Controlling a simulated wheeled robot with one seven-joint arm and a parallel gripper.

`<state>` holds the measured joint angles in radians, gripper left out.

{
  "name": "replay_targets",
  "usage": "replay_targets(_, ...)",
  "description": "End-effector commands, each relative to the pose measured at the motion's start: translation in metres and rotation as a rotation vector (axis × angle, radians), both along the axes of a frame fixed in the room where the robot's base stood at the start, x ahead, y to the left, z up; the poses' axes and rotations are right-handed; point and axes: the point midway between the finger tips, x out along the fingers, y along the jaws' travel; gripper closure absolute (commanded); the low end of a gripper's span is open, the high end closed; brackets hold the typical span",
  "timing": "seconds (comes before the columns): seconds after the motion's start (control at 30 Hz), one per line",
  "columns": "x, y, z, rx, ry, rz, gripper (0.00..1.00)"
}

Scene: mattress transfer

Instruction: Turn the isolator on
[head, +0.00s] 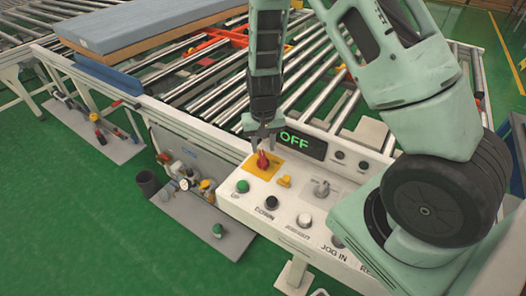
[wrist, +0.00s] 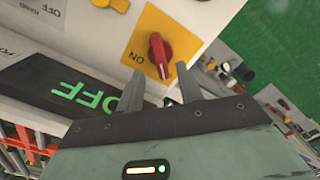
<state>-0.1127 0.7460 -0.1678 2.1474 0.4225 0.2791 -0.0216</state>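The isolator is a red rotary handle (head: 262,160) on a yellow plate (head: 272,169) on the control panel. In the wrist view the red handle (wrist: 160,55) shows close up, with the word ON printed beside it on the yellow plate (wrist: 148,22). A display (head: 303,142) behind it reads OFF in green; it also shows in the wrist view (wrist: 82,97). My gripper (head: 263,146) is just above the handle, its fingers pointing down. In the wrist view its two fingers (wrist: 156,92) are apart, with nothing between them, short of the handle.
The white panel (head: 257,204) also carries a green button (head: 242,186), a black button (head: 271,202), a yellow knob (head: 284,181) and a grey selector (head: 321,188). A roller conveyor (head: 330,95) lies behind, with a mattress (head: 140,28) at the far left.

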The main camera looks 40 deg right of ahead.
Motion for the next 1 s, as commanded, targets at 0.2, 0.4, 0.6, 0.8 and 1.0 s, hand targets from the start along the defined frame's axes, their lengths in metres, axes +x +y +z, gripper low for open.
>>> replay_targets(0.2,-0.001,0.000,-0.030,0.001,0.002,0.000,0.64)
replay_targets(0.4,0.000,0.000,-0.041,0.001,0.000,0.000,0.64)
replay_targets(0.6,0.000,0.000,-0.043,0.001,0.000,0.001,0.64)
replay_targets(0.8,0.000,0.001,-0.043,0.001,0.000,0.001,0.97)
replay_targets(1.0,0.000,0.001,-0.043,0.001,0.000,-0.001,1.00)
